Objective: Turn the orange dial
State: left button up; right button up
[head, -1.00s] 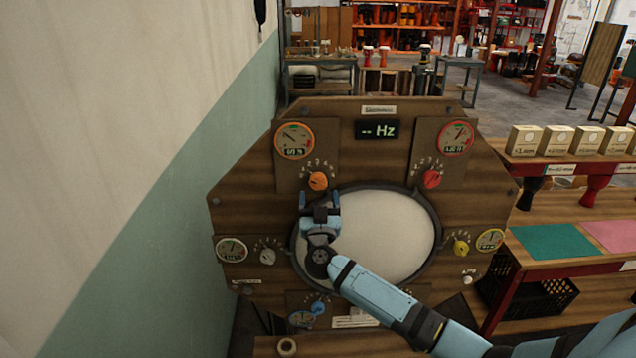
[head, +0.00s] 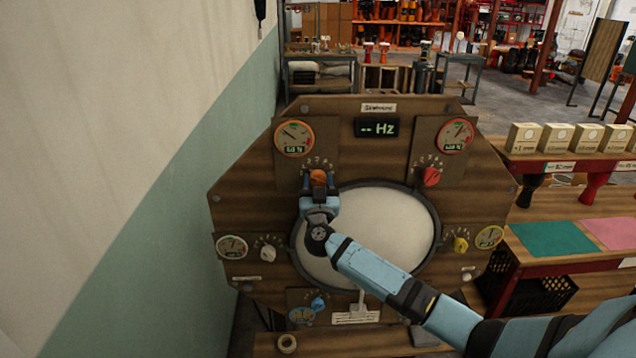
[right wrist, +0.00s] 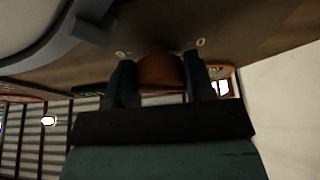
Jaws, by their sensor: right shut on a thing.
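The orange dial (head: 318,178) is on the upper left of the octagonal wooden panel (head: 240,190), below a round gauge (head: 294,137). My right gripper (head: 318,181) is at the dial, with one finger on each side of it. In the right wrist view the orange dial (right wrist: 160,72) sits between the two fingers of my right gripper (right wrist: 162,80), which is shut on it. The gripper covers the lower part of the dial in the head view. My left gripper is not in view.
A white drum head (head: 390,235) fills the panel's middle, under my right arm. Other dials are red (head: 432,176), yellow (head: 461,244), white (head: 268,254) and blue (head: 318,304). A wall (head: 140,180) stands left. A bench with boxes (head: 555,138) is right.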

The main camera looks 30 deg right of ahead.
jog(key=m+g+h+p, duration=0.1)
jog(key=m, duration=0.1)
jog(key=m+h+p, duration=0.1)
jog(key=m, duration=0.1)
jog(key=shift+a+m+g, duration=0.15)
jog(key=shift+m+g, duration=0.25)
jog(key=shift+m+g+h+p, duration=0.4)
jog(key=shift+m+g+h, duration=0.25)
jog(key=shift+m, duration=1.05)
jog(key=o, duration=0.9)
